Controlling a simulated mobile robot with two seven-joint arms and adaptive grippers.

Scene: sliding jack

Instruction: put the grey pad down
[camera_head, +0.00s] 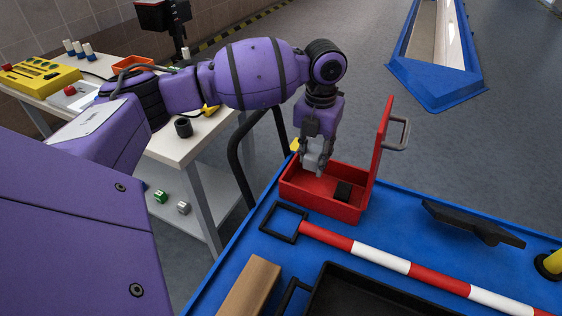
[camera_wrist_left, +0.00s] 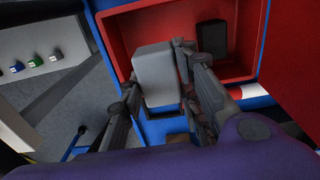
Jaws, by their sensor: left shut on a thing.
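My left gripper (camera_head: 314,160) is shut on the grey pad (camera_head: 318,158), a small light grey block. It holds the pad over the left part of an open red box (camera_head: 322,206) on the blue surface. In the left wrist view the grey pad (camera_wrist_left: 157,75) sits between the two fingers, in front of the box's edge and interior. I cannot tell whether the pad touches the box. A black block (camera_head: 343,191) lies inside the box on the right; it also shows in the left wrist view (camera_wrist_left: 212,38). My right gripper is not in view.
The red lid (camera_head: 384,150) stands open at the box's right. A red and white pole (camera_head: 395,262), a black bracket (camera_head: 470,222), a wooden block (camera_head: 250,288) and a black tray (camera_head: 365,295) lie on the blue surface (camera_head: 225,275). A white workbench (camera_head: 190,145) stands left.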

